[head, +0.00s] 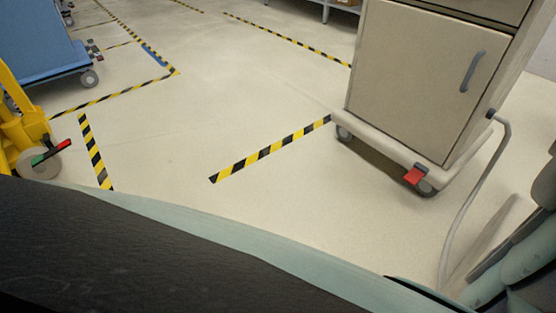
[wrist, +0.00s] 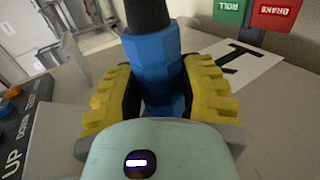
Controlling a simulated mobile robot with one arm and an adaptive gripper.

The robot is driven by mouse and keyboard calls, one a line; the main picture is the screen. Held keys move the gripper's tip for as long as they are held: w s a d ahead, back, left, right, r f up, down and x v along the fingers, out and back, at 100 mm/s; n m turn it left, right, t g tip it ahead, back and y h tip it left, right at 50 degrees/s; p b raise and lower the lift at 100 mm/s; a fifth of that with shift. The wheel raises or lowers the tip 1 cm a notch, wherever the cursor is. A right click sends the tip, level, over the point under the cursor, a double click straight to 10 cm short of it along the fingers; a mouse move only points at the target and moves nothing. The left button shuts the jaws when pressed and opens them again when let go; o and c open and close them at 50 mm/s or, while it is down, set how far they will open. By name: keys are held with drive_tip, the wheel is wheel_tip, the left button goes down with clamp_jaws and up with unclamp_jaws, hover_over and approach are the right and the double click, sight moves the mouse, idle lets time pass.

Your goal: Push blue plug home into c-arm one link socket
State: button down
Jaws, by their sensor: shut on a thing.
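In the wrist view, my gripper (wrist: 160,100) has yellow ribbed fingers with dark pads. It is shut on the blue plug (wrist: 157,65), one finger on each side of its ribbed body. A dark grey sleeve or cable (wrist: 150,15) runs from the plug's far end toward the top of the picture. The plug's front end is hidden behind my wrist housing. I cannot see the link socket, so I cannot tell how the plug sits against it. In the head view, part of my arm shows at the right edge; my gripper and the plug are not visible there.
In the wrist view, green ROLL (wrist: 231,12) and red BRAKE (wrist: 273,17) tabs stand at the upper right, and a dark button panel (wrist: 30,120) at the left. In the head view, a beige cabinet cart (head: 420,75) with a grey hose (head: 475,200) stands at the right. Open floor lies left of it.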

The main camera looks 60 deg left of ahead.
drive_tip(key=shift+w+a, duration=0.1)
drive_tip(key=shift+w, duration=0.25)
drive_tip(key=c, duration=0.5)
unclamp_jaws()
drive_tip(key=shift+w, duration=0.1)
